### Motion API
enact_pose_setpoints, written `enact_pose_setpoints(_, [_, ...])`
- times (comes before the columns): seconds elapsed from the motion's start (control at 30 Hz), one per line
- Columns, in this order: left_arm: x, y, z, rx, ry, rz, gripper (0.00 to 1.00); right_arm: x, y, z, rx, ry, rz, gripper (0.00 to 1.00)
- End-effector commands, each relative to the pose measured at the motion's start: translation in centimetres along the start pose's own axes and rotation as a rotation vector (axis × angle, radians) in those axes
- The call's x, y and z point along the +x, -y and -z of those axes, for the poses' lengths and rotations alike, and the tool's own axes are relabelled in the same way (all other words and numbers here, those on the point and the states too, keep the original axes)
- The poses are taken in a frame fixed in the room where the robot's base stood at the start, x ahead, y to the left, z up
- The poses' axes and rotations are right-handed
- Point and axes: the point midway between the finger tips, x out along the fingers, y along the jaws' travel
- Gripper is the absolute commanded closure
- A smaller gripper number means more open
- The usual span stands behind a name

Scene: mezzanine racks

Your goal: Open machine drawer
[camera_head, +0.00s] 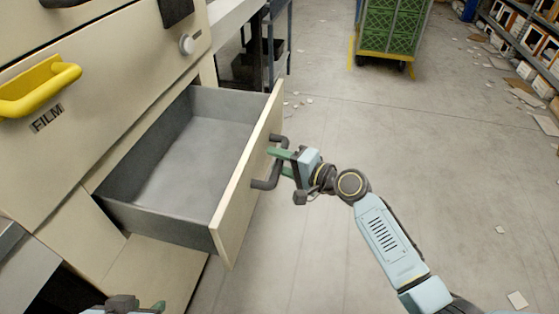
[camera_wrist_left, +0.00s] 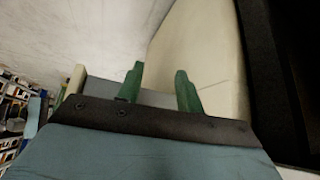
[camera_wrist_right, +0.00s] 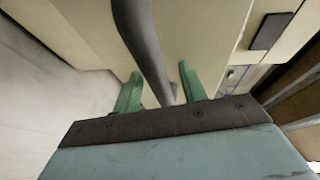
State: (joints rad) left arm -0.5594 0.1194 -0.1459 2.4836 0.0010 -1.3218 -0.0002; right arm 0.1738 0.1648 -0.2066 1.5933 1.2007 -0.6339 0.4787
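The cream machine drawer (camera_head: 240,180) is pulled well out of the machine, and its grey inside is empty. Its dark bar handle (camera_head: 266,184) is on the outer front face. My right gripper (camera_head: 281,162) is at this handle. In the right wrist view the handle bar (camera_wrist_right: 145,45) passes between the two green fingers (camera_wrist_right: 158,85), which stand apart with gaps beside the bar. My left gripper (camera_head: 150,308) is at the bottom edge, mostly cut off. In the left wrist view its fingers (camera_wrist_left: 158,82) are apart and empty.
A yellow handle (camera_head: 40,88) marked FILM and a round knob (camera_head: 187,45) are on the machine above the drawer. Green crates (camera_head: 392,35) on a yellow cart stand at the back. Shelves (camera_head: 525,40) line the far right. The floor right of the drawer is largely clear.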

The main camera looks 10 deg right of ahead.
Motion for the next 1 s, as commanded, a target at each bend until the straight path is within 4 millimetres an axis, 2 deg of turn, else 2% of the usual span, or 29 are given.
enact_pose_setpoints(0.27, [-0.1, 0.0, 0.0, 0.0, 0.005, 0.0, 0.64, -0.2, 0.0, 0.0, 0.0, -0.001, 0.0, 0.59])
enact_pose_setpoints(0.37, [-0.3, 0.2, -1.1, -0.003, 0.057, 0.005, 0.64, -1.0, 0.0, 0.1, 0.001, -0.002, -0.001, 0.59])
enact_pose_setpoints(0.5, [-1.0, 0.7, -3.4, -0.009, 0.182, 0.015, 0.64, -2.9, 0.1, 0.0, -0.001, -0.001, -0.003, 0.59])
enact_pose_setpoints(0.63, [-1.3, 1.1, -5.6, -0.013, 0.304, 0.024, 0.64, -6.2, 0.1, 0.0, -0.003, -0.001, -0.005, 0.59])
enact_pose_setpoints(0.8, [0.6, 1.5, -6.1, -0.006, 0.304, 0.031, 0.64, -9.9, 0.0, 0.0, -0.001, -0.001, -0.004, 0.59])
enact_pose_setpoints(1.0, [1.5, 1.7, -6.4, -0.004, 0.306, 0.034, 0.64, -12.6, 0.0, 0.0, 0.0, 0.0, -0.002, 0.59])
